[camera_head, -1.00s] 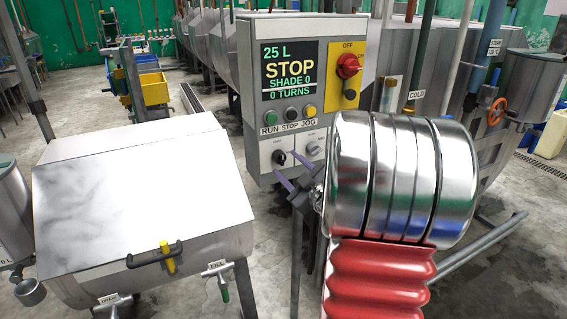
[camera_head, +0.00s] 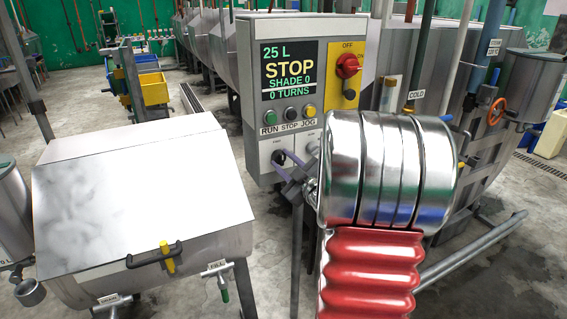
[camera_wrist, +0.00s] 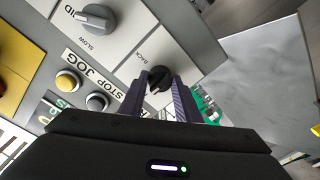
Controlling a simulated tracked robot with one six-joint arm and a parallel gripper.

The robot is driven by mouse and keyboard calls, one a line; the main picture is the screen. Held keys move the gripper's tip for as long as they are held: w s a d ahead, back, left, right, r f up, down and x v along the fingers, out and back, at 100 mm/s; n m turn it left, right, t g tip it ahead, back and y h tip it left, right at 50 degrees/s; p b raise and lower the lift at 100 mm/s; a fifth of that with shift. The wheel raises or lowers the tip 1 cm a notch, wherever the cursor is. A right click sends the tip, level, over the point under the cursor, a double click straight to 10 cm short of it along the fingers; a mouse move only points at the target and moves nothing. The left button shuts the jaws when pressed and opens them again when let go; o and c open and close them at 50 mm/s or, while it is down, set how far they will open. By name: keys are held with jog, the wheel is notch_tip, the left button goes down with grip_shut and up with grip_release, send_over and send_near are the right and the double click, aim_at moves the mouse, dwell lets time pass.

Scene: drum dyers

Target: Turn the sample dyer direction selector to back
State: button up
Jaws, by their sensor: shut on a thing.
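The direction selector is a small black knob (camera_head: 277,157) on the lower left of the grey control panel (camera_head: 254,139). In the wrist view the knob (camera_wrist: 158,77) sits between my two purple-grey fingers, with the word BACK printed beside it. My gripper (camera_head: 284,160) reaches the panel from the right and is shut on the knob; it also shows in the wrist view (camera_wrist: 161,88). The fingers hide part of the knob, and I cannot tell clearly which way it points. The panel screen (camera_head: 290,69) reads STOP, SHADE 0, 0 TURNS.
A second knob (camera_wrist: 95,19), marked SLOW, is beside the selector. Run, stop and jog buttons (camera_head: 289,114) are above, and a red switch (camera_head: 347,66) is at the upper right. A closed steel dyer (camera_head: 140,190) stands at the left. Grey floor lies between.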

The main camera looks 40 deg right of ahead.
jog(key=c, duration=0.3)
jog(key=shift+f, duration=0.1)
jog(key=shift+c, duration=0.2)
jog(key=shift+m, duration=0.4)
jog(key=m, duration=0.3)
jog(key=shift+a+m, duration=0.1)
jog(key=shift+m, duration=0.3)
jog(key=m, duration=0.4)
jog(key=shift+f+m, duration=0.1)
jog(key=shift+m, duration=0.2)
jog(key=m, duration=0.4)
jog(key=shift+m+h, duration=0.4)
jog(key=m, duration=0.4)
jog(key=shift+f, duration=0.1)
jog(key=shift+m, duration=0.4)
